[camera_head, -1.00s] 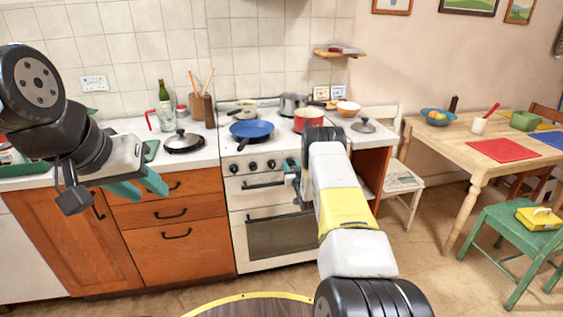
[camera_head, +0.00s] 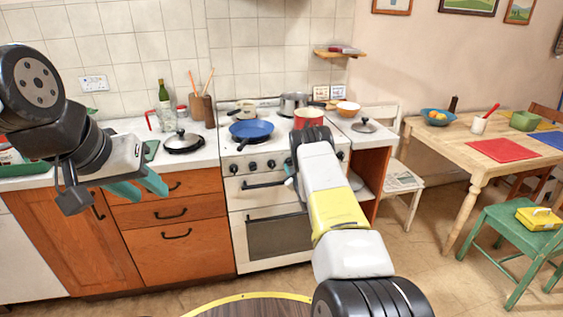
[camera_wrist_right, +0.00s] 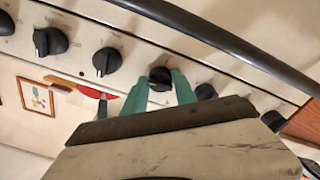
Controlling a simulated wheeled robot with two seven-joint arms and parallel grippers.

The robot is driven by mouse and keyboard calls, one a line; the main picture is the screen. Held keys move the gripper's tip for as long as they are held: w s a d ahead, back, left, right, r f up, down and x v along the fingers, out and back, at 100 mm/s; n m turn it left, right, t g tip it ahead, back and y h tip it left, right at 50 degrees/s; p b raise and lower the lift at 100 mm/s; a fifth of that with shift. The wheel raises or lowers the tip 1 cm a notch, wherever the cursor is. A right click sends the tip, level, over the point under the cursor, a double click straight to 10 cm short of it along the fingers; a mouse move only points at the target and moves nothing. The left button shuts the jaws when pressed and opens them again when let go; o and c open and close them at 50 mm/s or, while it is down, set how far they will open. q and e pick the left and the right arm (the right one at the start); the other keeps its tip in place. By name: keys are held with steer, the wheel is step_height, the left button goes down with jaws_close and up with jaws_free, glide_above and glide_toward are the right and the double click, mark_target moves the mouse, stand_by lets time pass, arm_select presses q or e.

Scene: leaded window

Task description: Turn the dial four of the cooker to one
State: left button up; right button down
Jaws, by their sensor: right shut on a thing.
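The white cooker (camera_head: 240,207) stands against the back wall, with black dials along its front panel. Three dials (camera_head: 252,166) show left of my right arm in the head view; others are behind the arm. In the right wrist view, which is upside down, the green fingers of my right gripper (camera_wrist_right: 160,88) are shut around one black dial (camera_wrist_right: 160,76). Other dials show on both sides of it. The dial's marks are too small to read. My left gripper (camera_head: 146,190) is open and empty in front of the wooden drawers.
The oven handle (camera_wrist_right: 225,38) runs close beside the right gripper. A blue pan (camera_head: 251,130) and a red pot (camera_head: 308,118) stand on the hob. A round table edge (camera_head: 245,297) is near me.

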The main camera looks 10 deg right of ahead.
steer(key=n, duration=0.4)
steer(key=shift+n, duration=0.4)
stand_by(0.4)
steer(key=c, duration=1)
jaws_free()
steer(key=s, duration=0.8)
steer(key=shift+d, duration=0.15)
